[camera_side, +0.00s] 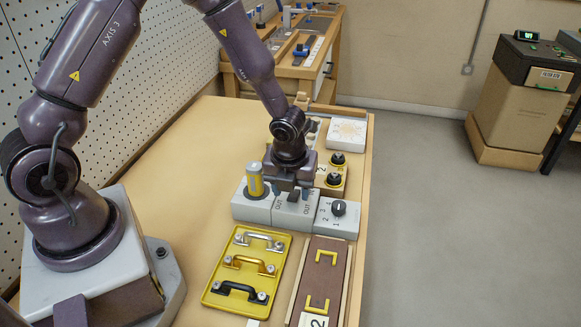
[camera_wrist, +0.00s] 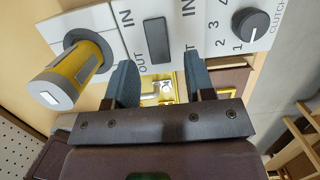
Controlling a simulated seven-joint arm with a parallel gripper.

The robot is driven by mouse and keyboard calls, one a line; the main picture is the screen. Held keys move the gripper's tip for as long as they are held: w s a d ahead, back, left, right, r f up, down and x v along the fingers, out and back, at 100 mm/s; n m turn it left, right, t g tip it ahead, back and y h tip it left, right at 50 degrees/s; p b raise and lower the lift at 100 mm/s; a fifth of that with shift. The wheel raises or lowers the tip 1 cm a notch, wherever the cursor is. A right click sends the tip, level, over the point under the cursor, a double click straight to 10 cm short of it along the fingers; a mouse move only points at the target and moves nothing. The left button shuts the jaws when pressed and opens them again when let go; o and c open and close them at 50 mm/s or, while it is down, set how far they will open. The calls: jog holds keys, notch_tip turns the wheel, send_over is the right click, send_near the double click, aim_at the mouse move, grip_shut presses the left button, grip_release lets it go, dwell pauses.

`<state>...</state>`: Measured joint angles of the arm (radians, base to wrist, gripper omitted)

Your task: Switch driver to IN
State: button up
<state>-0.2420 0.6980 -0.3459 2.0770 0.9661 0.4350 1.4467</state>
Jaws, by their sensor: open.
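A light grey switch box (camera_side: 291,214) marked OUT sits in the row of boxes under my gripper (camera_side: 290,191). A second IN, and a partly hidden word ending in T, stand to the right; any switch there is hidden by my right finger. No driver label is readable. My gripper (camera_wrist: 161,62) is open, with its blue-grey fingers apart and nothing held. The dark switch lies just beyond the gap between them. Contact cannot be told.
A yellow cylinder (camera_side: 256,180) stands up from the left box, close to my left finger. A clutch dial (camera_side: 338,207) is on the right box. Black knobs (camera_side: 335,180) are behind. A yellow tray (camera_side: 216,290) with handles lies in front. The bench is clear at left.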

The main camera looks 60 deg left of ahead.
notch_tip(320, 180, up, 11)
jog(key=s+d, duration=0.1)
jog(key=shift+s+d+r, duration=0.2)
jog(key=shift+s+d, duration=0.1)
jog(key=s+r+n+t, duration=0.2)
jog(key=s+r+n, duration=0.6)
jog(key=n, duration=0.5)
jog(key=s+a+r+n+t+h, duration=0.1)
jog(key=s+r+n+t, duration=0.1)
jog(key=s+r+n, duration=0.6)
jog(key=n, duration=0.6)
jog(key=shift+a+h, duration=0.15)
jog(key=shift+h, duration=0.15)
